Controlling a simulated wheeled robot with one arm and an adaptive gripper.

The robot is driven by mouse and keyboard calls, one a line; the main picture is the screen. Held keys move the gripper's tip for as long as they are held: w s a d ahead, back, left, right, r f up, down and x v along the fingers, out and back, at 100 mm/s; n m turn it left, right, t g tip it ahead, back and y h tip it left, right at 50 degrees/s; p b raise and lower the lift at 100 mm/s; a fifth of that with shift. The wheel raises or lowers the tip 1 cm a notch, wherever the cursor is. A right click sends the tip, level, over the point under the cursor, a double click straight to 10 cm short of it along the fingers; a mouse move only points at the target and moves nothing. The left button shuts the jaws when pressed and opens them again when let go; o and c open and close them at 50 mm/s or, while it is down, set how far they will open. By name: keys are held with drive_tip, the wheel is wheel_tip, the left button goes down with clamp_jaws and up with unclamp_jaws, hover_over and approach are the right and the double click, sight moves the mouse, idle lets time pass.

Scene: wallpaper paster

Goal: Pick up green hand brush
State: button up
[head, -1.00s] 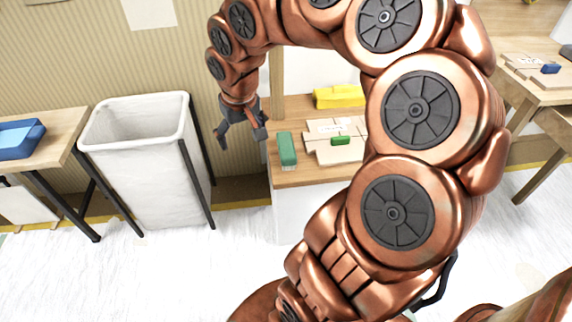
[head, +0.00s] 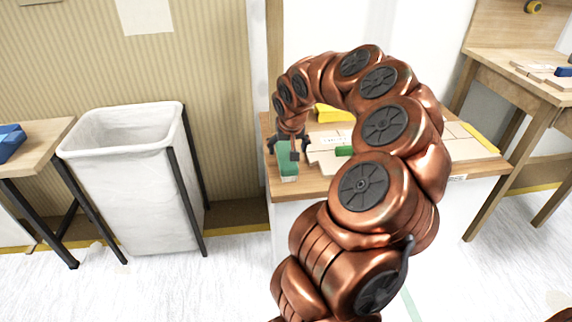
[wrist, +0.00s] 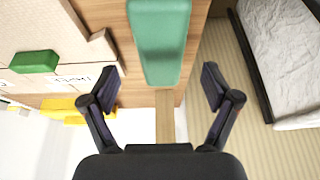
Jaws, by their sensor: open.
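The green hand brush (head: 287,170) lies near the left edge of the wooden worktable, with a pale strip along its lower side. It also shows large at the top of the wrist view (wrist: 160,40). My gripper (head: 285,149) is open and empty, over the far end of the brush in the head view. In the wrist view my gripper (wrist: 159,86) has its fingers spread to either side of the brush's line, with the brush beyond the tips. I cannot tell the exact height gap.
The worktable (head: 316,187) also bears flat boards (head: 326,158), a smaller green block (head: 344,151) and a yellow object (head: 335,114). A white bin (head: 135,190) with dark legs stands left of it. A blue object (head: 10,142) lies on another table far left.

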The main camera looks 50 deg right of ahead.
sight(286, 151)
drive_tip(key=b+x, duration=0.2)
drive_tip(key=x, duration=0.4)
drive_tip(key=shift+a, duration=0.15)
drive_tip(key=shift+c, duration=0.4)
drive_tip(key=c, duration=1.4)
drive_tip(key=shift+r, duration=0.15)
drive_tip(key=shift+r+p, duration=0.85)
drive_tip(key=shift+r, duration=0.75)
drive_tip(key=shift+s+r, duration=0.1)
drive_tip(key=shift+r, duration=0.1)
drive_tip(key=s+a, duration=0.2)
drive_tip(key=s, duration=0.2)
drive_tip(key=s+a+p, duration=0.1)
drive_tip(key=s+a, duration=0.2)
drive_tip(key=s, duration=0.2)
drive_tip(key=s+a+r+p, duration=0.1)
drive_tip(key=s+a, duration=0.2)
drive_tip(key=s, duration=0.1)
drive_tip(key=shift+s+r, duration=0.1)
drive_tip(key=shift+s, duration=0.15)
